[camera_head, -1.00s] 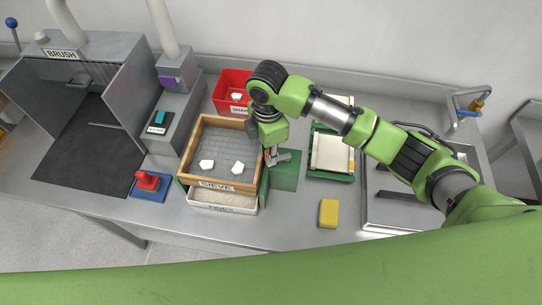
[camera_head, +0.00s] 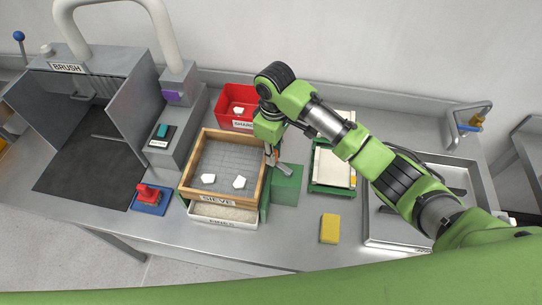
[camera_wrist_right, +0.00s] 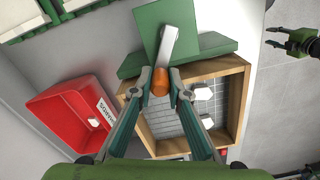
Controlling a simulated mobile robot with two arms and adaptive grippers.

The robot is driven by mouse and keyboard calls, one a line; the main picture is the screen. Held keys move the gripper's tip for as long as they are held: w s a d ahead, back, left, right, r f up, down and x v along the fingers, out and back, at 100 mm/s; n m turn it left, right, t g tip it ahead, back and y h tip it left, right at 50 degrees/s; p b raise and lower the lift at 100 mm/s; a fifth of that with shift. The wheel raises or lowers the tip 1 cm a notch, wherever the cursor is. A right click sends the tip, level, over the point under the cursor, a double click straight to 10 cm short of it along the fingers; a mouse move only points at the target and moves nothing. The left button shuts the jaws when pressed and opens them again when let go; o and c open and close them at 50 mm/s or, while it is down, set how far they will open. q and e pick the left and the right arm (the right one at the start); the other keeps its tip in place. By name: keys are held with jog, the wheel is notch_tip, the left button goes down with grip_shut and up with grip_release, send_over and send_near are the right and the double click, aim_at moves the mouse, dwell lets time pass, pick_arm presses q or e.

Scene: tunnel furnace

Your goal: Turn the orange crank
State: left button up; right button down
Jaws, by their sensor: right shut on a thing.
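The orange crank's grey lever (camera_head: 285,169) sits by the right side of the wooden sieve (camera_head: 183,186), above a green block (camera_head: 288,191). Its orange knob (camera_wrist_right: 161,84) shows clearly in the right wrist view, at the end of the lever (camera_wrist_right: 168,46). My right gripper (camera_wrist_right: 161,80) is shut on the knob, one finger on each side; in the head view the gripper (camera_head: 271,156) partly hides it. My left gripper (camera_wrist_right: 272,36) shows only in the right wrist view, with its fingers spread and empty, away from the crank.
White shards lie in the sieve, and a white fines tray (camera_head: 222,215) is below it. A red shard bin (camera_head: 228,108) stands behind. A green-framed stack (camera_head: 330,188) and a yellow sponge (camera_head: 329,229) are to the right. The brush booth (camera_head: 75,155) is at left.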

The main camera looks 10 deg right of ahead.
jog(key=m, duration=0.1)
jog(key=w+d+m, duration=0.1)
jog(key=m, duration=0.1)
jog(key=shift+d+r+m, duration=0.1)
jog(key=shift+d+m, duration=0.1)
jog(key=shift+m, duration=0.1)
jog(key=s+d+m, duration=0.3)
jog(key=m, duration=1)
jog(key=s+d+m, duration=0.2)
jog(key=d+m, duration=0.2)
jog(key=m, duration=0.9)
jog(key=shift+s+d, duration=0.2)
jog(key=shift+s, duration=0.2)
jog(key=c, duration=1.9)
grip_release()
jog(key=shift+s, duration=0.1)
